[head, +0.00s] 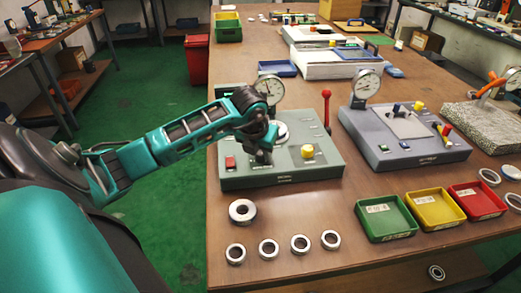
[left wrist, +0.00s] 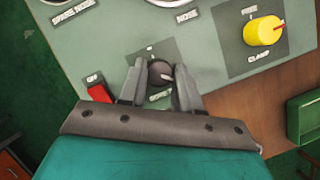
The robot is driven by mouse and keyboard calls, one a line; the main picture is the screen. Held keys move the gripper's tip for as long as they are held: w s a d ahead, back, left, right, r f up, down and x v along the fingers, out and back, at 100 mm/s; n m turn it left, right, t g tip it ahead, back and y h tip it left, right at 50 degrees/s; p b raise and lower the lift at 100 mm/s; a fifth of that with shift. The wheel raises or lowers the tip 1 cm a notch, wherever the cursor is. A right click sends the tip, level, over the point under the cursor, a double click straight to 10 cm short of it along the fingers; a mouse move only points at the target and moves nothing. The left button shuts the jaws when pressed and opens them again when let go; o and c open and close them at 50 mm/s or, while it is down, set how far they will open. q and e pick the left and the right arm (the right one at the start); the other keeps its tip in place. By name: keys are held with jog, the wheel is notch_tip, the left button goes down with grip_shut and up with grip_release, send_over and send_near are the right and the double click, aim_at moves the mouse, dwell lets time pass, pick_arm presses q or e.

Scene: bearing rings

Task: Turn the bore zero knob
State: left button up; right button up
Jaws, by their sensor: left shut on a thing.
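The bore zero knob (left wrist: 160,73) is a small dark round knob with a pale pointer mark on the grey-green gauge panel. My left gripper (left wrist: 159,80) is shut on it, one finger on each side, in the left wrist view. In the head view my left gripper (head: 262,155) reaches down to the front of the grey-green gauge unit (head: 285,178), and the knob is hidden behind it. The lettering below the knob is partly covered by the fingers. My right gripper is not in view.
A red switch (left wrist: 100,92) sits left of the knob and a yellow clamp knob (left wrist: 264,31) to its right. A dial gauge (head: 269,88) and a red-topped lever (head: 327,108) rise from the unit. Several bearing rings (head: 268,248) lie in front; green (head: 386,236), yellow and red trays stand right.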

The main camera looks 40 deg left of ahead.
pick_arm(q)
jog(key=m+b, duration=0.1)
jog(key=m+h+b, duration=0.1)
jog(key=m, duration=0.1)
jog(key=shift+a+f, duration=0.1)
jog(key=shift+a, duration=0.15)
jog(key=m+h+b, duration=0.1)
jog(key=m, duration=0.1)
jog(key=shift+m+b, duration=0.3)
jog(key=shift+b, duration=0.1)
jog(key=shift+m+h+b, duration=0.4)
jog(key=shift+m, duration=1)
jog(key=shift+a+m+h+b, duration=0.1)
jog(key=shift+m+h+b, duration=0.3)
jog(key=shift+m+h, duration=0.1)
jog(key=shift+r, duration=0.2)
jog(key=o, duration=1)
jog(key=shift+f, duration=0.1)
jog(key=shift+o, duration=0.2)
